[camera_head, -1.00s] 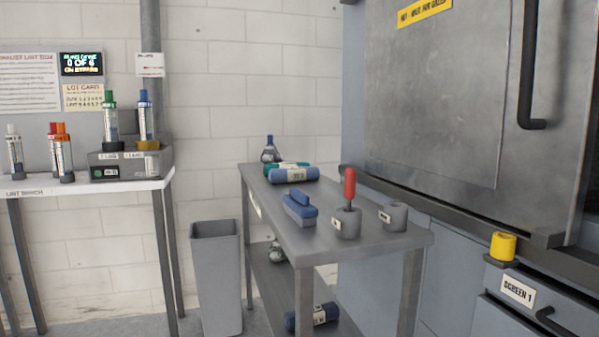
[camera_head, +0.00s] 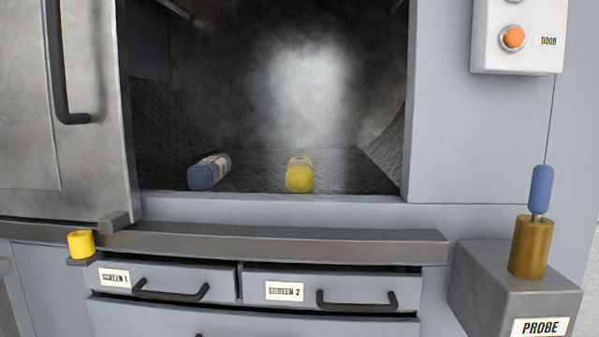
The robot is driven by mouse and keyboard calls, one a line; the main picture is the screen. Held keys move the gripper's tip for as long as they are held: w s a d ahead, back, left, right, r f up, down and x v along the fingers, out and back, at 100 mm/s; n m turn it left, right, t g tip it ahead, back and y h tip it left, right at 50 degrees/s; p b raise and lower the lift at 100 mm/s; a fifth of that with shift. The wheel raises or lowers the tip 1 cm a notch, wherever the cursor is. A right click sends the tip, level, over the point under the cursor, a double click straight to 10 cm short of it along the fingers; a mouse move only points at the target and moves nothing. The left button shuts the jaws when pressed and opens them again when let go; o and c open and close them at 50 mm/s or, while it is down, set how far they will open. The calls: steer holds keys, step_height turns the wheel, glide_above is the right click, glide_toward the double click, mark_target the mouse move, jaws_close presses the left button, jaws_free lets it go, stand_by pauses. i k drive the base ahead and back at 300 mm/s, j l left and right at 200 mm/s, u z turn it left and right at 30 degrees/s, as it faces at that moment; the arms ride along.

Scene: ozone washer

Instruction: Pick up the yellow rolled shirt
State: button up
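The yellow rolled shirt (camera_head: 300,176) lies on the dark floor of the open washer chamber (camera_head: 345,172), near the front opening and right of its middle. It has a pale band towards its far end, and its round yellow end faces me. A blue roll (camera_head: 208,172) with a pale label lies to its left, apart from it and slightly angled. My gripper is not in view.
The washer door (camera_head: 85,110) stands open at left. A ledge (camera_head: 270,245) runs below the opening, above drawers with black handles. A yellow cylinder (camera_head: 81,243) sits at left. The probe box (camera_head: 515,285) with a blue-handled probe (camera_head: 541,190) stands at right. Haze hangs inside the chamber.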

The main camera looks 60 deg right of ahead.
mark_target(301, 178)
steer(key=z, duration=1.75)
